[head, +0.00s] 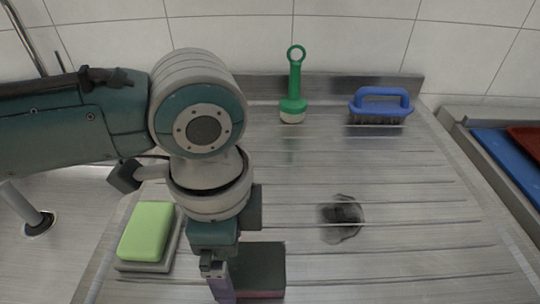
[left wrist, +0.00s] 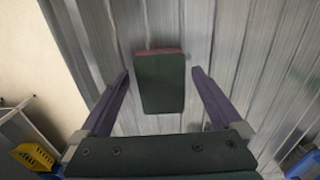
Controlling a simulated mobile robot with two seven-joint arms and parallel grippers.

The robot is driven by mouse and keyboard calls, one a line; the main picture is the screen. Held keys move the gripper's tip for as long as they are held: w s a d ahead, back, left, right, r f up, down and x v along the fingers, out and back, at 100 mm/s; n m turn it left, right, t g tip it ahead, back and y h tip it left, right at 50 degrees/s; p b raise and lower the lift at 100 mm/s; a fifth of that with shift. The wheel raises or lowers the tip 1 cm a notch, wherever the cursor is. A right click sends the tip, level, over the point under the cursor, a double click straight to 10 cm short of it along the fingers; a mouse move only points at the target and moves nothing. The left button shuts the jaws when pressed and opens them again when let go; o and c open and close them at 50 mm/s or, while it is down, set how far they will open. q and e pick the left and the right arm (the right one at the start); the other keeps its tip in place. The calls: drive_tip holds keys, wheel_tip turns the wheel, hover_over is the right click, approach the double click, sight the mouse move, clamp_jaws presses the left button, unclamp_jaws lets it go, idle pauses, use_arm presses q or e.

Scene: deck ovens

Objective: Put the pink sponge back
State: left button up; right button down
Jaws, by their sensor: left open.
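The pink sponge (head: 258,262) lies on the ribbed steel drainboard at the bottom of the head view. Its dark green scouring face is up, and a thin pink edge shows at its lower side. In the left wrist view the sponge (left wrist: 160,84) shows as a dark green block with a pinkish-red strip along its far end. My left gripper (left wrist: 160,73) is open, with one purple finger on each side of the sponge in that view and clear gaps to both. In the head view the left gripper (head: 221,288) points down beside the sponge, partly cut off by the frame.
A green sponge (head: 147,231) rests on a grey holder (head: 142,267) at left. A green-handled brush (head: 293,88) and a blue brush (head: 380,104) stand at the back. A dark patch (head: 342,216) marks the drainboard. Blue and red trays lie at far right.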

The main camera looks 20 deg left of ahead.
sight(232, 264)
use_arm(q)
wheel_tip(232, 264, up, 10)
drive_tip(key=p, duration=0.1)
drive_tip(key=s+d+f+n+t+h, duration=0.1)
drive_tip(key=s+d+n+t+h, duration=0.1)
drive_tip(key=s+d+n+h, duration=0.25)
drive_tip(key=s+a+n+y, duration=0.2)
drive_tip(key=s+a+n, duration=0.1)
drive_tip(key=a, duration=0.3)
drive_tip(key=s+a+f+n+t+y, duration=0.1)
drive_tip(key=s+a+n+y, duration=0.1)
drive_tip(key=s+a+n, duration=0.2)
drive_tip(key=shift+a+f+n+t, duration=0.3)
drive_tip(key=shift+a+n, duration=0.35)
drive_tip(key=shift+a, duration=0.35)
drive_tip(key=shift+d, duration=0.1)
